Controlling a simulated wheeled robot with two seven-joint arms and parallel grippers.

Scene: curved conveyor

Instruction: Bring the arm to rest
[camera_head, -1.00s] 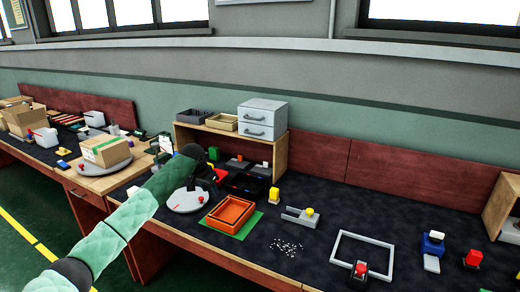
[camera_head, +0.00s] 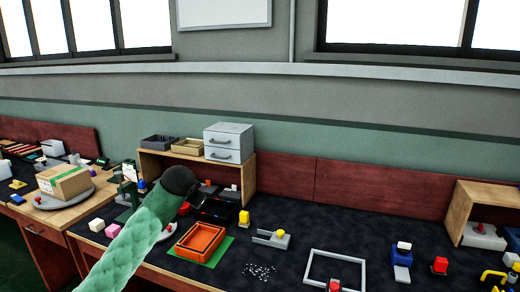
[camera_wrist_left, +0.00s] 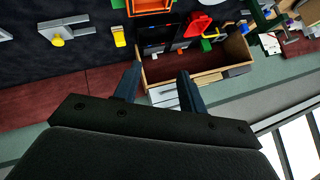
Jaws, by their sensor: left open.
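My left arm (camera_head: 140,232) comes in from the lower left in the head view, wrapped in a green cover, with its dark end (camera_head: 180,181) raised in front of the wooden shelf unit. In the left wrist view my left gripper (camera_wrist_left: 158,78) is open, its two dark fingers apart with nothing between them. Beyond the fingertips that view shows the wooden shelf (camera_wrist_left: 205,78) upside down. The gripper's fingers are hidden behind the arm's end in the head view. My right gripper is not in view.
An orange tray (camera_head: 201,238) on a green mat lies right of the arm. A grey drawer box (camera_head: 229,142) stands on the shelf (camera_head: 249,182). A cardboard box (camera_head: 65,183) sits at left. A grey frame (camera_head: 311,267) and several small blocks lie at right.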

